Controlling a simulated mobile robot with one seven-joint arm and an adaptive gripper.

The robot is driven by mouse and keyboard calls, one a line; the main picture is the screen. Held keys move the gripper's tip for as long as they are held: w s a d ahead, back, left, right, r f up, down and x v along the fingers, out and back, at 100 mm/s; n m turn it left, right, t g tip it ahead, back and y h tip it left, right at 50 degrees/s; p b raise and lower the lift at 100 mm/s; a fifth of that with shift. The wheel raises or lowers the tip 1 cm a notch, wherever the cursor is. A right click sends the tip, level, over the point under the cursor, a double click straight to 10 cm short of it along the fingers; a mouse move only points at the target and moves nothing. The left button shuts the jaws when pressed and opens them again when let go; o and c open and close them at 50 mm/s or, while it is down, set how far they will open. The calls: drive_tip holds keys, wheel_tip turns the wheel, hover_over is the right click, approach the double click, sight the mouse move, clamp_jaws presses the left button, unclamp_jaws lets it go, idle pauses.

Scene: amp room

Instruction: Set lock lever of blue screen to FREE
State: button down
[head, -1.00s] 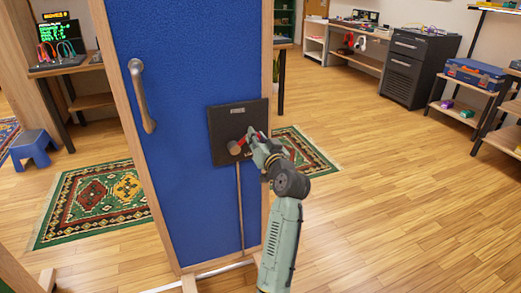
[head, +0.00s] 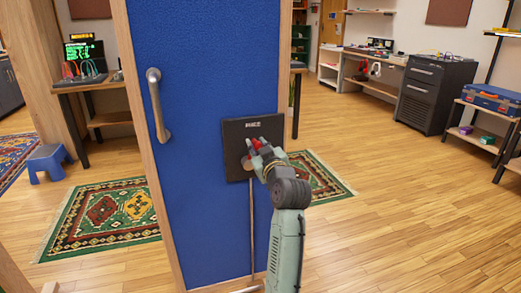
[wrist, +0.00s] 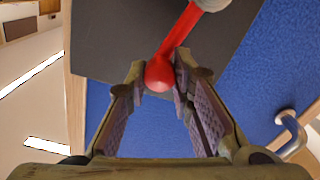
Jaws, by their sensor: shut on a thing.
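The blue screen (head: 205,80) stands upright in a wood frame in front of me, with a metal handle (head: 158,105) on its left side. A dark square plate (head: 235,140) on its right side carries the lock lever. The lever is a red bar (wrist: 182,30) with a red ball knob (wrist: 159,74), running from a round grey hub (wrist: 211,3). My gripper (head: 257,148) is at the plate, its fingertips (wrist: 159,80) closed on the ball knob. The plate's small label (head: 253,124) is too small to read.
A thin rod (head: 251,225) runs down from the plate. Patterned rugs (head: 105,215) lie on the floor, and a blue step stool (head: 46,160) stands at left. A dark cabinet (head: 435,95) and shelves are at back right. The floor at right is clear.

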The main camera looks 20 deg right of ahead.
idle(0.4)
drive_tip(key=c, duration=1.4)
unclamp_jaws()
drive_tip(key=shift+a, duration=0.1)
drive_tip(key=shift+s, duration=0.1)
drive_tip(key=s, duration=1.2)
drive_tip(key=shift+d, duration=0.25)
drive_tip(key=shift+w+a, duration=0.1)
